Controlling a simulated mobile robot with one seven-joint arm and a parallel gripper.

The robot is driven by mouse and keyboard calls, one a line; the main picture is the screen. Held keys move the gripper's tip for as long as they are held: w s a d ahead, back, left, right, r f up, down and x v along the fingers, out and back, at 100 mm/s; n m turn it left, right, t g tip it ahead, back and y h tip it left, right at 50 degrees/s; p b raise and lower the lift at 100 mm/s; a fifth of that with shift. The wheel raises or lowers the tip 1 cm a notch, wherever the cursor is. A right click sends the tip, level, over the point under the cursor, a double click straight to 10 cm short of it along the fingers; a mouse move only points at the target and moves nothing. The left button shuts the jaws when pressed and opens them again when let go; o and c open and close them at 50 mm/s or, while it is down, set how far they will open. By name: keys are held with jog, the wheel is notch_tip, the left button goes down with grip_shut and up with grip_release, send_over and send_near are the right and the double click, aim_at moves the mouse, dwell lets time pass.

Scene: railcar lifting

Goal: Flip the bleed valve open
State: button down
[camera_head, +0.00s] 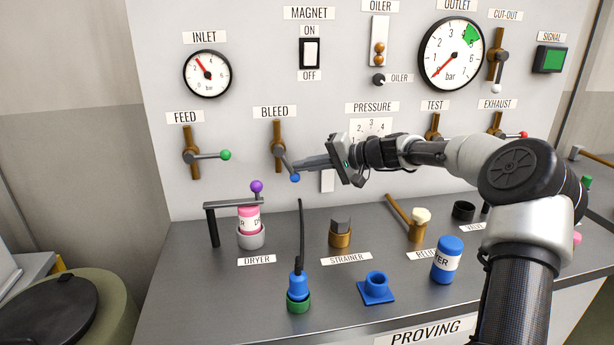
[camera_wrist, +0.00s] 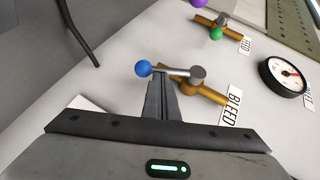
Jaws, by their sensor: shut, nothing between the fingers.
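The bleed valve (camera_head: 278,140) is a brass pipe piece on the upright panel under the BLEED label. Its grey lever ends in a blue ball (camera_head: 295,178) and slants down to the right. In the wrist view the valve (camera_wrist: 197,84), its lever (camera_wrist: 172,72) and blue ball (camera_wrist: 143,68) show clearly. My gripper (camera_head: 297,165) comes from the right, its fingertips close beside the lever near the ball. In the wrist view the gripper (camera_wrist: 161,82) is shut and empty, its tips right at the lever's side. I cannot tell whether they touch it.
The feed valve (camera_head: 190,152) with a green ball stands left of the bleed valve. A purple ball (camera_head: 256,186) tops a lever over the dryer cup below. A blue-green part with an upright black hose (camera_head: 302,235) stands on the bench. Bare panel lies between the valves.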

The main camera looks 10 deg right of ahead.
aim_at(295, 178)
jog(key=a+f+m+y+b, duration=0.1)
jog(key=b, duration=0.1)
jog(key=f+t+y+b, duration=0.1)
jog(key=b, duration=0.1)
jog(key=shift+a+f+m+y+b, duration=0.25)
jog(key=shift+a+m+y+b, duration=0.1)
jog(key=shift+m+y, duration=0.05)
jog(key=shift+a+b, duration=0.4)
jog(key=shift+b, duration=0.2)
